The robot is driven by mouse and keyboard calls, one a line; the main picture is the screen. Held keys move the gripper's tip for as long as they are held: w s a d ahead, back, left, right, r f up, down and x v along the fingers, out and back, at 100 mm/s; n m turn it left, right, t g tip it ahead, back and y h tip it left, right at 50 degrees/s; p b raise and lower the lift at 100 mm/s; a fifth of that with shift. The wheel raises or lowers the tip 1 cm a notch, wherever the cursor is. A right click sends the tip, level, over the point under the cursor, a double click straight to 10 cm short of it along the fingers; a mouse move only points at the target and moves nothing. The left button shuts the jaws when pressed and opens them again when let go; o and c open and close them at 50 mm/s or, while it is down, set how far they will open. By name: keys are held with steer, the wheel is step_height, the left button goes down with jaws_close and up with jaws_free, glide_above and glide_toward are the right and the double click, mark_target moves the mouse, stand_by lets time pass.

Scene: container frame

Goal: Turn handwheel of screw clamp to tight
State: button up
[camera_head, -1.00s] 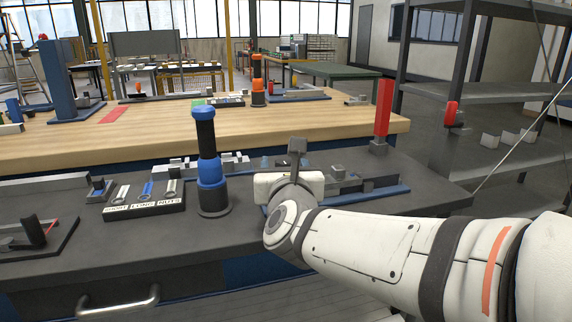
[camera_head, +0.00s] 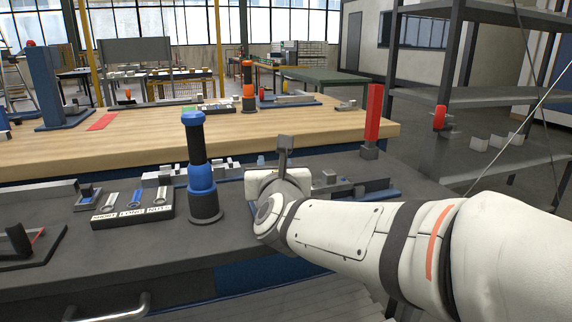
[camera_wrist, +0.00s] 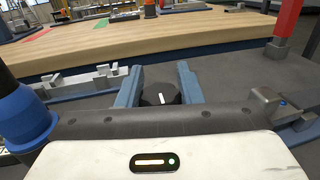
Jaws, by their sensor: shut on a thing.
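In the wrist view, a round black handwheel (camera_wrist: 160,94) with a white mark on top sits between the two blue-grey fingers of my gripper (camera_wrist: 160,80). My gripper is shut on the handwheel. The lower part of the handwheel and the rest of the screw clamp under it are hidden by my gripper's body. In the head view, my wrist and arm cover the handwheel and the fingers. Grey blocks and a blue base (camera_head: 376,193) show on the dark bench just right of my wrist.
A blue and black cylindrical tool (camera_head: 200,170) stands upright close left of my wrist. A labelled tray (camera_head: 133,208) lies farther left. A red post (camera_head: 373,112) stands at the back right. A wooden bench (camera_head: 120,135) lies behind the dark bench.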

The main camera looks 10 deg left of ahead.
steer(key=shift+d, duration=0.1)
steer(key=shift+c, duration=0.9)
steer(key=shift+m+h, duration=0.4)
steer(key=shift+h, duration=0.2)
steer(key=shift+m+t+h, duration=0.3)
steer(key=shift+m+h, duration=0.2)
steer(key=shift+h, duration=0.3)
steer(key=m+h, duration=0.1)
steer(key=h, duration=0.1)
steer(key=m+h+b, duration=0.1)
steer(key=m+h, duration=0.1)
steer(key=h, duration=0.1)
steer(key=shift+d+f+m+h, duration=0.15)
steer(key=shift+d+m+h, duration=0.05)
steer(key=shift+m+h, duration=0.1)
steer(key=m+h, duration=0.1)
steer(key=h, duration=0.1)
steer(key=m+g+h+b, duration=0.1)
steer(key=m+h, duration=0.1)
steer(key=h, duration=0.1)
steer(key=shift+d+m+h+b, duration=0.3)
steer(key=shift+m+b, duration=0.1)
steer(key=shift+s+d+r+m+g+h, duration=0.1)
steer(key=shift+r+m+g+h, duration=0.1)
steer(key=shift+m+g+h, duration=0.75)
steer(key=shift+r+h+b, duration=0.1)
steer(key=shift+h+b, duration=0.2)
steer(key=shift+h, duration=0.05)
steer(key=o, duration=1)
